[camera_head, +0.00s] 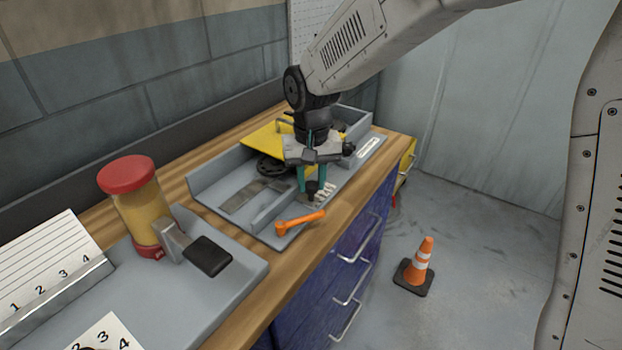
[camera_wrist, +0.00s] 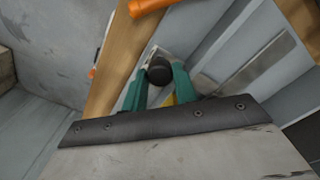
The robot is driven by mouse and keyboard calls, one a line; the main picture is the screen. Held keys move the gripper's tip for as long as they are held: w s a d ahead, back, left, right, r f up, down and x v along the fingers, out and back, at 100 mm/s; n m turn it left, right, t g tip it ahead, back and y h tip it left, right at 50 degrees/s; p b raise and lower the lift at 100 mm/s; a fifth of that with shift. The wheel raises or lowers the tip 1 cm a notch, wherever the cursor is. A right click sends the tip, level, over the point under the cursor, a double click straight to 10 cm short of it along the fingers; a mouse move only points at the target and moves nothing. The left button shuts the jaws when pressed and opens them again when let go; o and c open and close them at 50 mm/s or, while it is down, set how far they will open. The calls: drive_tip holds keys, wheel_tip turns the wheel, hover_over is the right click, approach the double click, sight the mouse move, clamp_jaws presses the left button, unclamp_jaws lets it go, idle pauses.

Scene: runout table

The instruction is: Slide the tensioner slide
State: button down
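A black round knob (camera_head: 312,187) stands on a pale metal block (camera_head: 324,192) at the front edge of the grey tray-like unit; I take the two to be the tensioner slide. My gripper (camera_head: 312,183) points down there, its teal fingers on either side of the knob. In the wrist view the knob (camera_wrist: 159,71) sits between the fingertips (camera_wrist: 159,78). The fingers lie close to it, but I cannot tell whether they touch it. The lower part of the slide and its track are partly hidden.
An orange handle (camera_head: 299,222) sticks out just in front of the slide. A yellow plate (camera_head: 262,139) and a dark wheel (camera_head: 270,166) lie behind my gripper. A red-capped jar (camera_head: 138,205) and a black pad (camera_head: 208,256) are at left. A traffic cone (camera_head: 420,262) stands on the floor.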

drive_tip(key=shift+s+a, duration=0.9)
drive_tip(key=shift+s, duration=0.15)
drive_tip(key=c, duration=1.1)
unclamp_jaws()
wheel_tip(320, 180, up, 8)
drive_tip(key=shift+f, duration=0.1)
